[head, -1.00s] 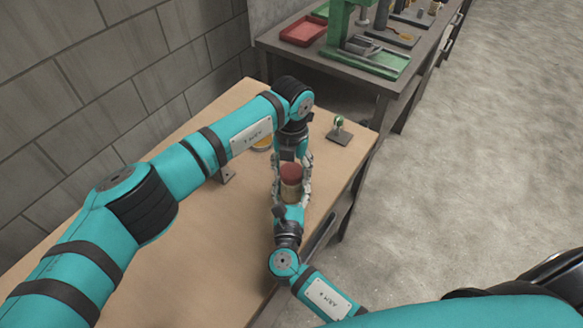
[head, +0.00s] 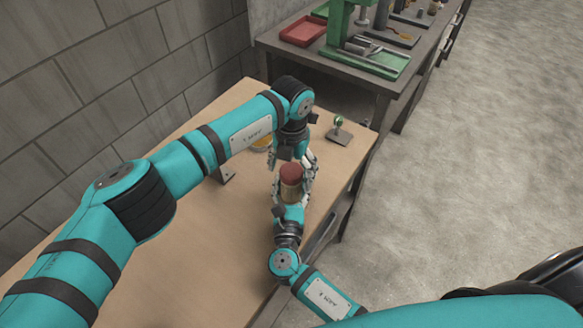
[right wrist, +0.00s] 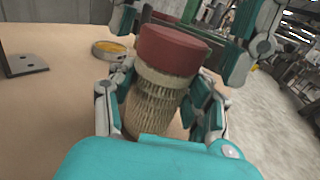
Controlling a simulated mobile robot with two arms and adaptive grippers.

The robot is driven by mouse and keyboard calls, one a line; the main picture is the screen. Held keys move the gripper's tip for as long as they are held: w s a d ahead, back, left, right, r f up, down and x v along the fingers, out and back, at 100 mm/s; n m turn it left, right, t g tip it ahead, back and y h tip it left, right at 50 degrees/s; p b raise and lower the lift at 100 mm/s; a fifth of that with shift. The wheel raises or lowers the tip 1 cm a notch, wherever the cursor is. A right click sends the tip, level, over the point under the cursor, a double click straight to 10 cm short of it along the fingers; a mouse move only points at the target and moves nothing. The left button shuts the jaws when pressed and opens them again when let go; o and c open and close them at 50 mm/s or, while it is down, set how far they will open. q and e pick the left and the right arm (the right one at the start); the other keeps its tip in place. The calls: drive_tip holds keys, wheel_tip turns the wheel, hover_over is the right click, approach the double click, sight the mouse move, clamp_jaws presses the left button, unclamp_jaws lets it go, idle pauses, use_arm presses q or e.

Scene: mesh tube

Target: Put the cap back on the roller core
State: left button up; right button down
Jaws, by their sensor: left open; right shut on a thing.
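The roller core (right wrist: 158,103) is a tan mesh tube with a pale collar, a little tilted in the right wrist view. It also shows in the head view (head: 290,190). The dark red cap (right wrist: 172,50) sits on its top end, against the collar; it shows in the head view too (head: 291,170). My right gripper (right wrist: 163,92) is shut around the core's body, below the cap. My left gripper (head: 296,162) is open, just beyond the cap. In the right wrist view its fingers stand apart on either side of the cap, with gaps visible.
A shallow round dish with yellow contents (right wrist: 111,50) lies on the wooden table (head: 185,235). A dark angled bracket (head: 226,174) and a small stand with a green knob (head: 339,132) are nearby. A workbench with a red tray (head: 303,31) stands behind. The table's front left is clear.

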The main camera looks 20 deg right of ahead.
use_arm(q)
wheel_tip(320, 180, up, 12)
idle(0.6)
use_arm(e)
drive_tip(key=shift+c, duration=2.3)
unclamp_jaws()
drive_tip(key=v, duration=1.2)
